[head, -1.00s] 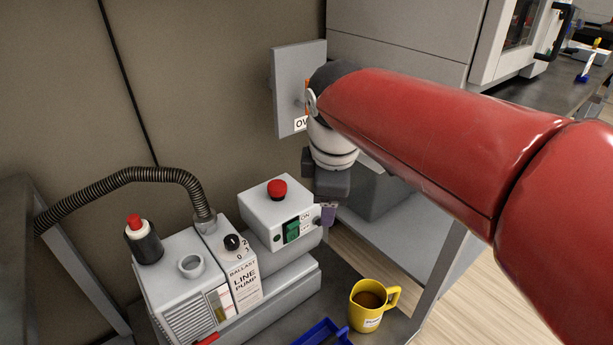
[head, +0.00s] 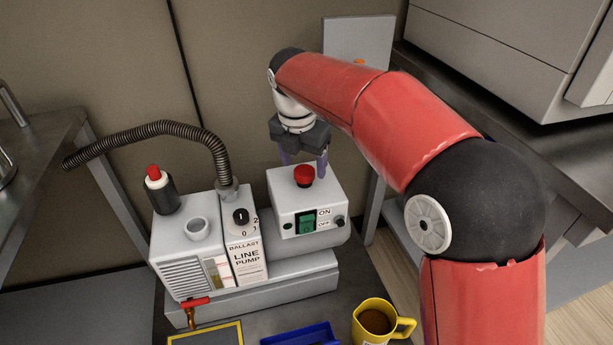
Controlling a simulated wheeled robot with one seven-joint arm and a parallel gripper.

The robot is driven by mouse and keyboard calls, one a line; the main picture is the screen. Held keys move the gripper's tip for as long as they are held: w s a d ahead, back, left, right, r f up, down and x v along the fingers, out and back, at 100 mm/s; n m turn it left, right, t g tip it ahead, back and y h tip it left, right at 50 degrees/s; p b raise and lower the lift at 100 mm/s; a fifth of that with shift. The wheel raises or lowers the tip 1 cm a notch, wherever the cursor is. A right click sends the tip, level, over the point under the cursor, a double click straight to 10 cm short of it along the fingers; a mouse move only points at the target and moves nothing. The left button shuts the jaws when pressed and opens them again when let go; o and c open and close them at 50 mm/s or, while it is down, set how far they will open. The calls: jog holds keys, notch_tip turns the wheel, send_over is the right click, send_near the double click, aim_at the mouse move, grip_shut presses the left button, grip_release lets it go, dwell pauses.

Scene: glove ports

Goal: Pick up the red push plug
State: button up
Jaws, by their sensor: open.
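Two red-topped things show in the head view. One is a red mushroom-shaped knob (head: 304,175) on top of the white switch box (head: 290,200). The other is a red cap (head: 153,171) on a white collar and black cylinder (head: 164,196) at the left of the pump. I cannot tell from looks alone which is called the push plug. My gripper (head: 303,167) points down over the switch box, open and empty. Its purple fingers appear on either side of the mushroom knob. I cannot tell whether they are around it or just behind it.
The line pump (head: 246,262) stands left of the switch box, with a ribbed hose (head: 145,129) arching over it. A red-handled tap (head: 194,303), a blue tray (head: 300,334) and a yellow mug (head: 377,320) are in front. A grey panel (head: 345,35) stands behind.

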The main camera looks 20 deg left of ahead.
aim_at(304, 170)
jog(key=f, duration=0.2)
jog(key=w+f, duration=0.1)
jog(key=f, duration=0.1)
jog(key=shift+w+a+f+b, duration=0.1)
jog(key=shift+a+b, duration=0.1)
jog(key=shift+b, duration=0.15)
jog(key=c, duration=1.1)
jog(key=shift+o, duration=0.2)
